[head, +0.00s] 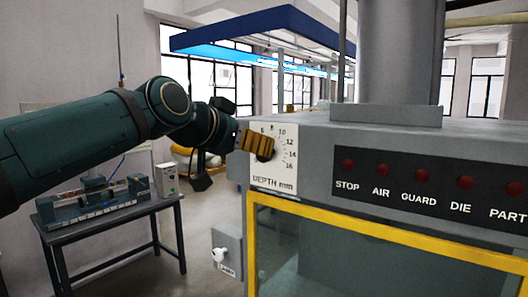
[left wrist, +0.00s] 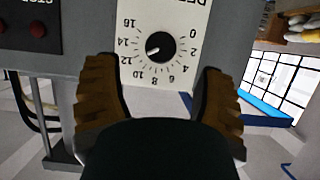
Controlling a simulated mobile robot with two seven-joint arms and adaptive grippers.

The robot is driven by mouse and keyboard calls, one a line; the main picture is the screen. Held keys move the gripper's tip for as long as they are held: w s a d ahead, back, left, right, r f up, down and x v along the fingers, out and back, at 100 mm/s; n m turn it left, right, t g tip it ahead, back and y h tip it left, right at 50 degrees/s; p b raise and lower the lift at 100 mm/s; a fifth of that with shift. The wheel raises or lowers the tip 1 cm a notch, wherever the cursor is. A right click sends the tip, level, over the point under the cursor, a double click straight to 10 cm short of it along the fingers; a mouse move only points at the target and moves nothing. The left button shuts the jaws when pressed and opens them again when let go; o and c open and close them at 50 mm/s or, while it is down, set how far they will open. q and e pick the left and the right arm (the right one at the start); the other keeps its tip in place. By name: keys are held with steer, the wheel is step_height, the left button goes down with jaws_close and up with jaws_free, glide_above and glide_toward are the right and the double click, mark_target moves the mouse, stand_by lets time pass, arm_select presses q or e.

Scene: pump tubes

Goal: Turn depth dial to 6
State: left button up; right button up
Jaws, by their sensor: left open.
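The depth dial is a black round knob (left wrist: 161,46) with a short white pointer mark. It sits on a white scale plate labelled DEPTH mm (head: 273,177), numbered 0 to 16. In the left wrist view the plate appears upside down and the mark points at about 12. My left gripper (head: 258,143) is in front of the plate and hides much of the knob in the head view. In the left wrist view its two brown ridged fingers (left wrist: 158,92) are spread apart and empty, one to each side of the knob. Contact with the knob is not visible. My right gripper is not in view.
The grey machine's front has a row of red buttons (head: 424,182) labelled STOP, AIR, GUARD, DIE and PART to the dial's right. A yellow-framed guard (head: 390,240) lies below. A table (head: 110,215) with equipment stands at the left.

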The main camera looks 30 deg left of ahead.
arm_select(q)
steer(key=x, duration=0.6)
jaws_close()
